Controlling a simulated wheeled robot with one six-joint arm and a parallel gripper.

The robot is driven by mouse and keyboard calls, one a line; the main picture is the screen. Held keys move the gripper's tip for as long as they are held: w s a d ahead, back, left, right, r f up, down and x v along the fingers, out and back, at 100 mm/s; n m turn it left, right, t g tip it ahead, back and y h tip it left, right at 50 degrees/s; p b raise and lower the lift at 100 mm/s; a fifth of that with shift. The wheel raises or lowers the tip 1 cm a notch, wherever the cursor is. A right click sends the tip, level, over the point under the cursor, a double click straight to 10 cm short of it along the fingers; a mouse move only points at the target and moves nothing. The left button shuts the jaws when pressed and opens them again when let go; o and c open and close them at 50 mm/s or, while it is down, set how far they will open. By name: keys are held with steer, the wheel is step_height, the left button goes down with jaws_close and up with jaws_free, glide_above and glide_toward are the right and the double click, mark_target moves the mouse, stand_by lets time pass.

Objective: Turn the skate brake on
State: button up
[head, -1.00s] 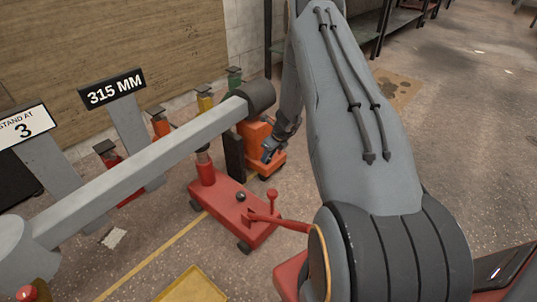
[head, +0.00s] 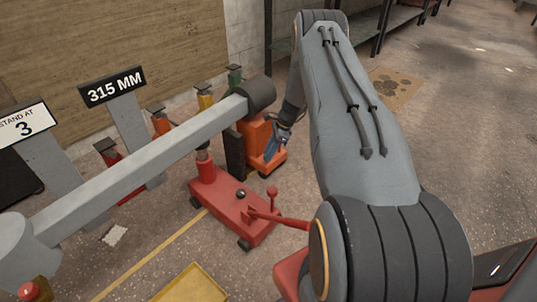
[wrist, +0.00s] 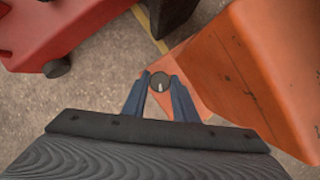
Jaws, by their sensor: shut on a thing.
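The orange wheeled unit, seemingly the skate (head: 255,132), stands on the floor behind the red jack. In the wrist view its orange body (wrist: 268,70) fills the upper right. A round dark knob (wrist: 160,80) with a pale mark sits over its low orange plate. The mark lies on the knob's lower half, roughly upright in the picture. My gripper (wrist: 160,92) is shut on this knob, one blue finger on each side. In the head view my gripper (head: 273,148) is small, at the skate's right side, and the knob cannot be made out.
A red wheeled jack (head: 230,207) with a lever stands just in front of the skate. A long grey beam (head: 140,160) crosses above it at the left. A dark post (wrist: 170,15) stands near the skate. Several coloured stands line the wall. Floor at the right is open.

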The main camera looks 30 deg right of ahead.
steer(key=shift+n+g, duration=0.3)
steer(key=shift+n, duration=0.4)
steer(key=shift+a, duration=0.1)
steer(key=o, duration=1.1)
steer(key=shift+c, duration=0.2)
steer(key=p+v, duration=0.2)
steer(key=v, duration=0.5)
steer(key=shift+d+r+p, duration=0.3)
steer(key=shift+r+p, duration=0.05)
